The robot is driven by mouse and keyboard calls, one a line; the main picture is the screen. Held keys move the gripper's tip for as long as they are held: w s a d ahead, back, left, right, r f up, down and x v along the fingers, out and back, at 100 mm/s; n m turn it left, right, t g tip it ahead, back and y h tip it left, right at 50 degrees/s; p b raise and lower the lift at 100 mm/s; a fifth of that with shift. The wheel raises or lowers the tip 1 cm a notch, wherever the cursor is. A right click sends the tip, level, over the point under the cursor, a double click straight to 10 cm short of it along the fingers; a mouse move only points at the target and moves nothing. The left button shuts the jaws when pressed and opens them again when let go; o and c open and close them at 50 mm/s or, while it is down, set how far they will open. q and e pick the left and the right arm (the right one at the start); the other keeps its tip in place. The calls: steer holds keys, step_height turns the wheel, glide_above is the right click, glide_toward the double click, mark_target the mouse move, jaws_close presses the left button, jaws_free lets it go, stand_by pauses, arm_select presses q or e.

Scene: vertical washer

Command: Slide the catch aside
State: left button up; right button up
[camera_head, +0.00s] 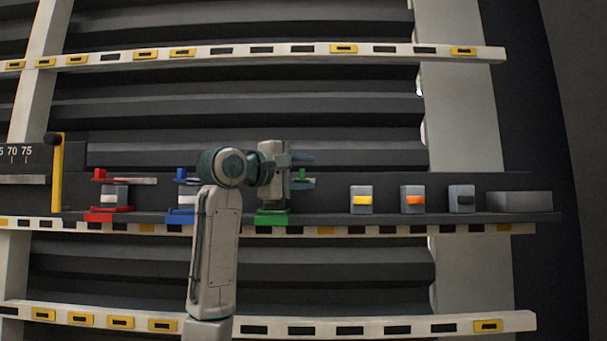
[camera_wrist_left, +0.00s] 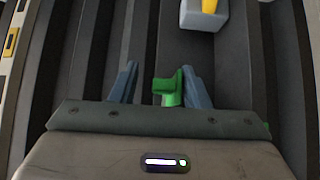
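My left gripper (camera_head: 303,170) is at the height of this knob. In the left wrist view its two blue-grey fingers (camera_wrist_left: 159,70) are spread apart, with the knob between them, closer to the right finger. I cannot tell whether that finger touches it. A red catch (camera_head: 108,216) and a blue catch (camera_head: 180,216) stand to the left. My right gripper is not in view.
Grey blocks with a yellow (camera_head: 362,201), an orange (camera_head: 413,201) and a black (camera_head: 461,199) insert stand right of the green catch. A plain grey box (camera_head: 519,202) is at the shelf's right end. A yellow upright bar (camera_head: 57,172) stands at the left by a scale.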

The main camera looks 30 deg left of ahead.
arm_select(q)
steer(key=shift+f, duration=0.1)
steer(key=shift+s+a+f+b, duration=0.1)
steer(key=shift+s+a+b, duration=0.1)
steer(key=shift+b, duration=0.1)
steer(key=b+v, duration=0.5)
steer(key=v, duration=0.5)
steer(key=shift+s+b, duration=0.15)
steer(key=shift+b, duration=0.15)
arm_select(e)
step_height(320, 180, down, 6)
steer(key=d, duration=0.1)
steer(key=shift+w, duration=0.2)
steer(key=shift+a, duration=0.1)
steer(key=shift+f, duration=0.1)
